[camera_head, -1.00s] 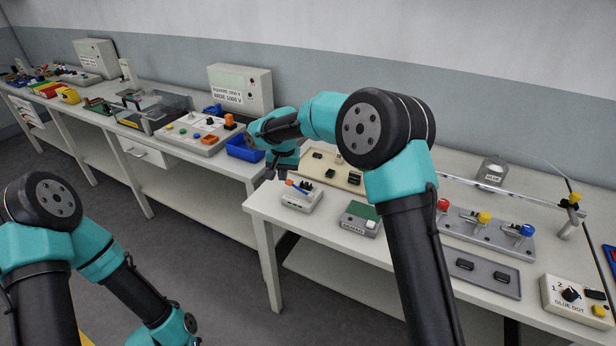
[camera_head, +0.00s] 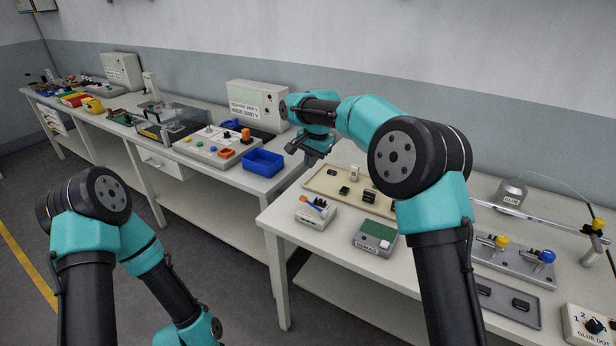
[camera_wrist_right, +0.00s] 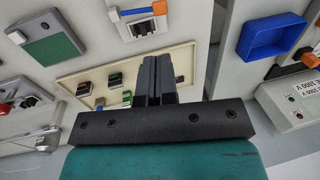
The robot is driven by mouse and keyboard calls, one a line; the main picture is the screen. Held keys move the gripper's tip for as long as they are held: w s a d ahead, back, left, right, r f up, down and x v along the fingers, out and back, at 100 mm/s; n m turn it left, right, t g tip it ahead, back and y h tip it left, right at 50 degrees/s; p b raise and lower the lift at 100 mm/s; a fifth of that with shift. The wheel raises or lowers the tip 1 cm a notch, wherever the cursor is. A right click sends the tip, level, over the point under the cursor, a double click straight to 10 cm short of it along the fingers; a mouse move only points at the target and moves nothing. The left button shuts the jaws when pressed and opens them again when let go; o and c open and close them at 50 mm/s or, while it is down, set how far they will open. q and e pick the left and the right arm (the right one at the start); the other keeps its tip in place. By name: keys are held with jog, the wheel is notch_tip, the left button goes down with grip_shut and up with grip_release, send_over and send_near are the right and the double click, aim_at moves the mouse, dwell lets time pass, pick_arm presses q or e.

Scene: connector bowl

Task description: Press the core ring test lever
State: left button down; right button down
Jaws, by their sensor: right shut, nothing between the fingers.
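A small white device (camera_head: 315,214) with a blue-and-orange lever (camera_head: 311,203) and a dark part on top stands at the near left corner of the right bench. I take it for the core ring tester, but no readable label confirms this. It also shows at the top of the right wrist view (camera_wrist_right: 143,24). My right gripper (camera_head: 304,154) is in the air beyond and above it, apart from it. In the right wrist view its fingers (camera_wrist_right: 156,68) are together and empty, over the beige tray's edge. My left arm is at lower left; its gripper is out of frame.
A beige tray (camera_head: 322,186) with small dark parts lies behind the device. A green-topped box (camera_head: 376,236) is to its right. A blue bin (camera_head: 263,162) sits on the left bench's end. A gap separates the benches. My right forearm hides part of the right bench.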

aim_at(304, 198)
jog(key=f, duration=0.4)
jog(key=w+a+f, duration=0.1)
jog(key=f, duration=0.4)
jog(key=a+f, duration=0.1)
jog(key=f, duration=0.3)
jog(key=shift+w+f, duration=0.15)
jog(key=shift+d, duration=0.1)
